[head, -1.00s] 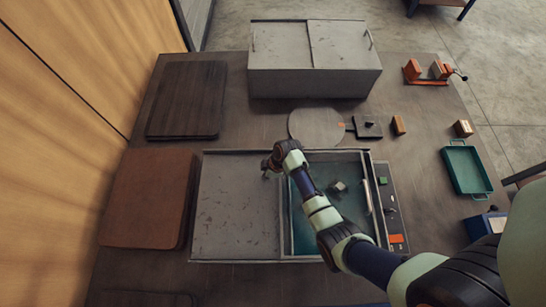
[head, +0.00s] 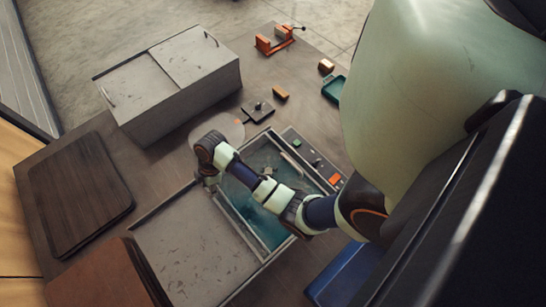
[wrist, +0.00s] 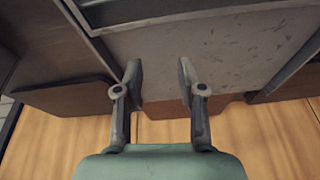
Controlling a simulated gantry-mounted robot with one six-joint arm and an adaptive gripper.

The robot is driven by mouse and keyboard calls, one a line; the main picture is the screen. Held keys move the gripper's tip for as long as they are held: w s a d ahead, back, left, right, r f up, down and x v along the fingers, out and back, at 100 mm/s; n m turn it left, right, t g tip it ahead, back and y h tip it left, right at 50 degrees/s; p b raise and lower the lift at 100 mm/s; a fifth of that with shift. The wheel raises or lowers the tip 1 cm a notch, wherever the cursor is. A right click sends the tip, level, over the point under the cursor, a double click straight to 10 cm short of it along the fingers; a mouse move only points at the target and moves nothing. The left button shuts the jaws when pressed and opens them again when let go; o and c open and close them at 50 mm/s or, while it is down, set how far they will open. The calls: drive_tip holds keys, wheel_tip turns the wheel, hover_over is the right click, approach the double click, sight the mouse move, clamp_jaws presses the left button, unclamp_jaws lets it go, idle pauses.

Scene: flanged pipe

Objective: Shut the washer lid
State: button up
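The washer has a grey scuffed lid panel (head: 185,245) over its left part, and a teal basin (head: 262,222) lies uncovered on its right. The lid panel also shows in the wrist view (wrist: 215,45). A small block (head: 268,171) sits in the basin, partly behind my arm. My gripper (head: 210,181) is by the lid's upper right corner, beside the open basin. In the wrist view my gripper (wrist: 160,78) has its two fingers apart with nothing between them. I cannot tell whether a fingertip touches the lid.
A grey cabinet with sliding doors (head: 170,80) stands behind. A dark board (head: 80,180) and a brown board (head: 85,275) lie left of the washer. A control strip (head: 310,158) borders the basin on the right. A round grey plate (head: 225,127) lies behind my gripper.

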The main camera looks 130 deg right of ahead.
drive_tip(key=s+r+m+p, duration=0.2)
drive_tip(key=s+m, duration=0.5)
drive_tip(key=s, duration=0.9)
drive_tip(key=m+g+p, duration=0.1)
drive_tip(key=m+p, duration=0.1)
drive_tip(key=m, duration=0.8)
hover_over(291, 158)
drive_tip(key=w+a, duration=0.1)
drive_tip(key=a, duration=0.1)
drive_tip(key=shift+n, duration=0.3)
drive_tip(key=x, duration=0.7)
drive_tip(key=shift+w, duration=0.1)
clamp_jaws()
